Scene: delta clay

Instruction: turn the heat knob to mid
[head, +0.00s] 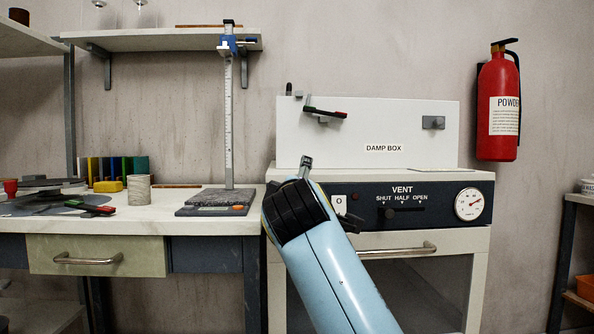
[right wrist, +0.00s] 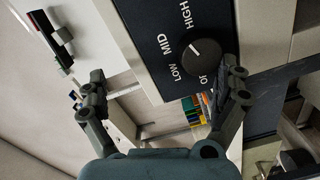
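The heat knob (right wrist: 206,53) is round and black with a white pointer mark, on a dark panel lettered LOW, MID, HIGH and, partly cut off, OF. My right gripper (right wrist: 165,75) is open and empty. Its fingers stand wide apart either side of the knob, the right finger close to it; I cannot tell whether they touch. In the head view my right gripper (head: 328,193) is before the oven's dark panel (head: 440,192), and my arm hides the knob. My left gripper is not in view.
The panel also carries a vent slider (head: 388,213) under SHUT and a dial gauge (head: 469,204). An oven door handle (head: 400,250) sticks out below. A workbench (head: 150,222) with a height gauge (head: 229,120) stands at the left. A fire extinguisher (head: 498,105) hangs at the right.

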